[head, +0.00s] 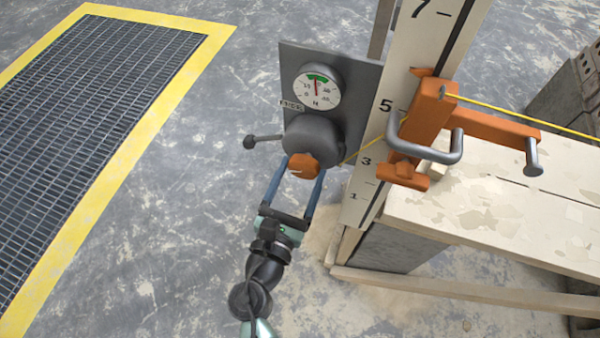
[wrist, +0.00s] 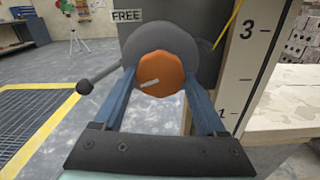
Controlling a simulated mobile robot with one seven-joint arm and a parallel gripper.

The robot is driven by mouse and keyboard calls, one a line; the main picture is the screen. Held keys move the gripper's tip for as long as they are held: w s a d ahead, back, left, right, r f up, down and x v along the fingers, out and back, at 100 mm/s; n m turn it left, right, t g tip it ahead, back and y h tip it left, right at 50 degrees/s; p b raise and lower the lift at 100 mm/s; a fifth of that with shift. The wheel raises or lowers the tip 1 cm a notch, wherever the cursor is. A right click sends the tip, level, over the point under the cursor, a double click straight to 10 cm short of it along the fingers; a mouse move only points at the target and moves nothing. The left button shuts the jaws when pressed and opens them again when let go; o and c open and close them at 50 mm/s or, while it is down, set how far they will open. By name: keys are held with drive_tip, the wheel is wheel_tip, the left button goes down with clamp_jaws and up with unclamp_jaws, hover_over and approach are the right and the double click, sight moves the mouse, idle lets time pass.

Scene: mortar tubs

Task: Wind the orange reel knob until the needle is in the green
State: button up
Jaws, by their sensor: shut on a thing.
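The orange reel knob (head: 303,166) sits at the front of a dark grey reel (head: 311,138) on a grey plate. It also shows in the wrist view (wrist: 160,73), with a pale mark slanting across its lower left. My gripper (head: 304,172) is shut on the knob, one blue finger at each side. A round dial (head: 317,92) is above the reel. Its red needle (head: 317,88) points nearly straight up and appears to lie at the green band (head: 318,78) at the top. A lever with a ball end (head: 250,142) sticks out left of the reel, near a "FREE" label (wrist: 127,15).
A white numbered staff (head: 408,70) stands just right of the plate. An orange clamp (head: 428,125) with grey handles is on it, and a yellow line (head: 520,116) runs off right. A worn bench (head: 490,215) is at right. A yellow-edged floor grate (head: 95,110) lies left, with clear floor between.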

drive_tip(key=c, duration=0.4)
drive_tip(key=shift+f+m+b, duration=0.2)
drive_tip(key=shift+m+b, duration=0.6)
drive_tip(key=shift+m, duration=0.4)
drive_tip(key=m, duration=0.1)
drive_tip(key=m+b, duration=0.1)
drive_tip(key=shift+r+m, duration=0.2)
drive_tip(key=shift+m, duration=0.1)
drive_tip(key=o, duration=1.3)
drive_tip(key=v, duration=1.3)
drive_tip(key=shift+r, duration=0.1)
